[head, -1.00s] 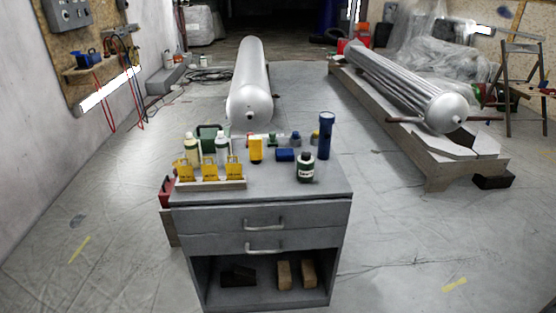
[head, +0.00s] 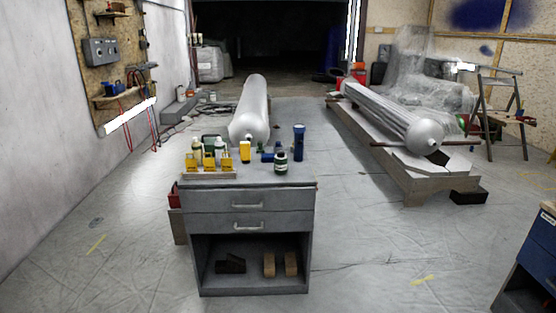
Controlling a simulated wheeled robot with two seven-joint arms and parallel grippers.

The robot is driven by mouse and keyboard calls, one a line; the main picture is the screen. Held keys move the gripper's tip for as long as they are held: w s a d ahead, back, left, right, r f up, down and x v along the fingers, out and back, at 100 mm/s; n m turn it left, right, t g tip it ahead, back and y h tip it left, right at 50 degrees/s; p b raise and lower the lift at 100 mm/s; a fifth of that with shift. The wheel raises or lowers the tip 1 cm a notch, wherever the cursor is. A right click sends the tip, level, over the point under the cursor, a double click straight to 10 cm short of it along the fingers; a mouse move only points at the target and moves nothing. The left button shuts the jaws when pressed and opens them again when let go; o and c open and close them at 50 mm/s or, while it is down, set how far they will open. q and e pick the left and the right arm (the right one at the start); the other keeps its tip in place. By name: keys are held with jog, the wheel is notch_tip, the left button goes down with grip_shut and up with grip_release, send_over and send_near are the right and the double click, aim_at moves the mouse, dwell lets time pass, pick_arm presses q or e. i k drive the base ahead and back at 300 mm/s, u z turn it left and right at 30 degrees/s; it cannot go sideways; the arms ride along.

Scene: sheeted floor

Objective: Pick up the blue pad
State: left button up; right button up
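The blue pad (head: 267,157) looks like a small flat blue block on top of the grey drawer cabinet (head: 252,224) in the head view. It lies between a yellow bottle (head: 245,151) and a dark bottle with a white label (head: 281,162), which is close to its right side. A blue flashlight (head: 299,142) stands upright behind and to the right. The pad is small in the picture and its edges are hard to make out. Neither of my grippers is in view.
Yellow holders (head: 210,162) and several bottles crowd the cabinet top's left. A silver cylinder (head: 249,110) lies behind it. A wooden platform (head: 400,170) with another cylinder is at right. A blue cabinet (head: 541,250) stands at lower right. The floor in front is clear.

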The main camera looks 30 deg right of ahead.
aim_at(265, 158)
jog(key=z, duration=0.9)
jog(key=i, duration=0.8)
jog(key=z, duration=0.7)
jog(key=i, duration=1)
jog(key=u, duration=0.35)
